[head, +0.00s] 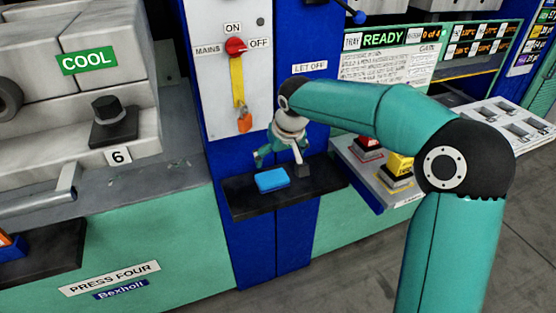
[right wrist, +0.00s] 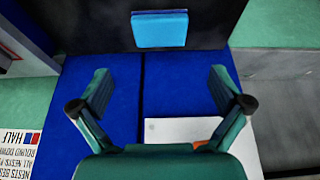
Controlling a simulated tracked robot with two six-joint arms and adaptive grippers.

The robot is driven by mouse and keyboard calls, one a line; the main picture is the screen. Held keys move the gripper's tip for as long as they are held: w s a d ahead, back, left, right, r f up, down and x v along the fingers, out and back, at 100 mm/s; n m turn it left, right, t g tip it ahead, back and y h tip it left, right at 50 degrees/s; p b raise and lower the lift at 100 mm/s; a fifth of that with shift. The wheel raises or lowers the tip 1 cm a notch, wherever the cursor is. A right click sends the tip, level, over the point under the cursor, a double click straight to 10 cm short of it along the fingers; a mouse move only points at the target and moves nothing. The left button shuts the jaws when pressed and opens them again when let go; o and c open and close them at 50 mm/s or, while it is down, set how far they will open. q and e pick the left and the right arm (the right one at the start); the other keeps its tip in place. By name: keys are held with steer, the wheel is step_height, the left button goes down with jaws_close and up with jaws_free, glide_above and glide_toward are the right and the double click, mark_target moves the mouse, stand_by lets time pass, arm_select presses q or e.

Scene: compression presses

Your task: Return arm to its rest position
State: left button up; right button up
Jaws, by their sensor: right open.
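My right arm reaches in from the right in the head view. Its teal gripper (head: 279,154) hangs over a small black shelf (head: 240,205) on the blue cabinet front. A flat blue block (head: 272,180) lies on the shelf, just below the gripper and apart from it. In the right wrist view my right gripper (right wrist: 163,85) is open, with nothing between its fingers. The blue block (right wrist: 160,29) shows beyond the fingertips there, on the dark shelf. My left gripper is in neither view.
A panel with a red mains switch (head: 236,47) and an orange tag (head: 244,121) stands behind the gripper. Red and yellow buttons (head: 398,165) sit right of the shelf, under my arm. A white tray (head: 500,125) lies far right. Press Four (head: 110,215) fills the left.

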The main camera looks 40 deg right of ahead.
stand_by(0.4)
steer(key=f+p, duration=0.1)
steer(key=a+f+g+p, duration=0.1)
steer(key=f, duration=0.1)
steer(key=s+a+f+g+p, duration=0.1)
steer(key=f, duration=0.1)
steer(key=shift+f, duration=0.1)
steer(key=s+a+f+g+y+p, duration=0.1)
steer(key=s+a+f+y+p, duration=0.4)
steer(key=s+a+f, duration=1.5)
steer(key=shift+s+a+f+n+g+p, duration=0.3)
steer(key=shift+s+a+f+g+p, duration=0.1)
steer(key=shift+s+f, duration=1)
